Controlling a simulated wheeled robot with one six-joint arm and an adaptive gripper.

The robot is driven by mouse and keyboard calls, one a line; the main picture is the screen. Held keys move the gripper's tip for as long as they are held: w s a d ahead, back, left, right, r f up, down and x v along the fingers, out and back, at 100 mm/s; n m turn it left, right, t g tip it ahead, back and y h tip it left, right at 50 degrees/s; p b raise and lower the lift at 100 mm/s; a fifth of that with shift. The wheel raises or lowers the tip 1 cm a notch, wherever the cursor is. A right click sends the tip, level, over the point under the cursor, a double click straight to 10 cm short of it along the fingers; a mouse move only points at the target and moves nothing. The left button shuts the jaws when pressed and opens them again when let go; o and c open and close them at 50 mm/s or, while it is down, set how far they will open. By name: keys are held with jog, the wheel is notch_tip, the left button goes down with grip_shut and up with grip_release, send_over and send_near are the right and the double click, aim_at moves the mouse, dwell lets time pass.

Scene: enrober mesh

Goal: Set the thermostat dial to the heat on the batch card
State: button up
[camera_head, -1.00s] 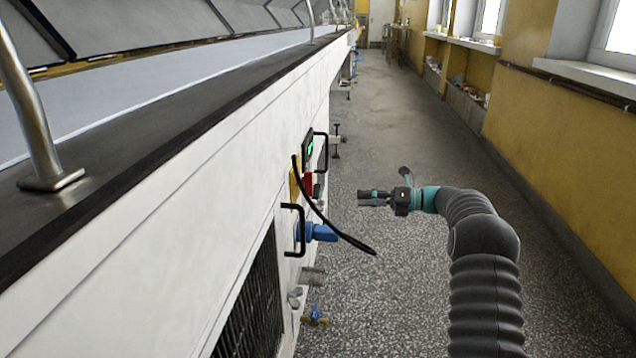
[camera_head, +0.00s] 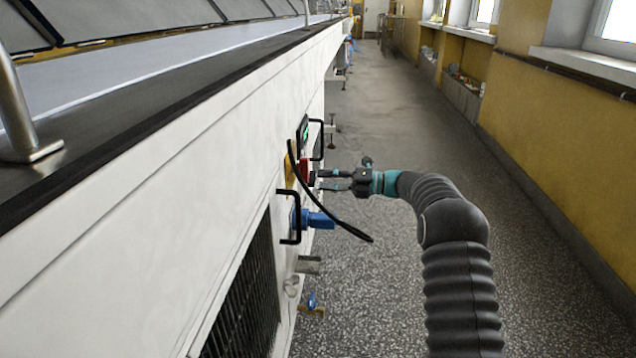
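My gripper (camera_head: 322,181) is at the control panel on the side of the white machine (camera_head: 215,165), with its fingers pointing left at it. The two fingers are apart, with a gap between them. Their tips are at or close to a small dark knob-like part (camera_head: 313,178) beside a red part (camera_head: 304,171). I cannot tell whether this is the thermostat dial, nor whether the fingers touch it. A small display (camera_head: 303,135) with green marks sits above. No setting can be read. I cannot make out a batch card.
Black handles (camera_head: 285,216) stick out from the panel. A blue plug-like part (camera_head: 319,220) juts out lower down. The aisle floor (camera_head: 400,130) to the right is clear up to the yellow wall (camera_head: 560,125).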

aim_at(312, 178)
jog(key=shift+a, duration=2)
grip_shut()
jog(key=shift+d+r, duration=0.1)
jog(key=shift+d, duration=0.15)
jog(key=shift+w+a, duration=0.1)
jog(key=shift+a+n+p, duration=0.3)
jog(key=shift+a+n, duration=0.05)
jog(key=shift+n, duration=0.25)
jog(key=shift+n+p, duration=0.4)
jog(key=shift+p, duration=0.05)
